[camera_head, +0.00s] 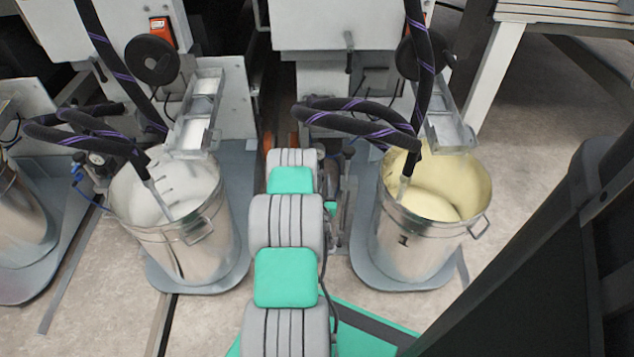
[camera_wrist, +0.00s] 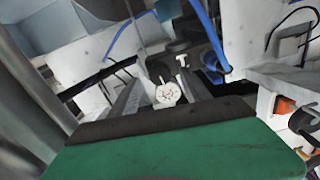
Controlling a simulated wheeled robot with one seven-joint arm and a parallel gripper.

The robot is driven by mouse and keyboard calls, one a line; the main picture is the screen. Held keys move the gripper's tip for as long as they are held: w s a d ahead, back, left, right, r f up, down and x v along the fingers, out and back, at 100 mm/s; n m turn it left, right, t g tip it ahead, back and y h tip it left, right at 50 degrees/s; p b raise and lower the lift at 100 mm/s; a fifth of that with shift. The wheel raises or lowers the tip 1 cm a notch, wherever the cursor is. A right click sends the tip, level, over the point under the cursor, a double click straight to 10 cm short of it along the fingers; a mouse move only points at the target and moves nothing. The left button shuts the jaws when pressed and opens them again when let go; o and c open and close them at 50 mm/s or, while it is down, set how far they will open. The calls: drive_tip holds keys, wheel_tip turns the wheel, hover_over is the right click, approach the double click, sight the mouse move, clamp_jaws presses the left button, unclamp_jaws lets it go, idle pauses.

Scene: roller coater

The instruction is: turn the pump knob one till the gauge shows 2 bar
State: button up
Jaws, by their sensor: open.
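In the wrist view a small round white gauge (camera_wrist: 169,93) faces the camera near the middle. Its needle and figures are too small to read. A small pale T-shaped part (camera_wrist: 183,62) stands just behind and above it; I cannot tell whether this is the pump knob. In the head view my own arm hides the gripper and most of the pump left of the bucket marked 1 (camera_head: 403,241).
The bucket marked 1 holds yellow paint and stands right of my arm. Another bucket (camera_head: 185,250) with whitish paint stands left. Black hoses with purple stripes (camera_head: 360,118) loop over the right side. Blue tubes (camera_wrist: 205,30) hang near the gauge in the wrist view.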

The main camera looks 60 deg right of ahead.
drive_tip(key=shift+x, duration=0.95)
clamp_jaws()
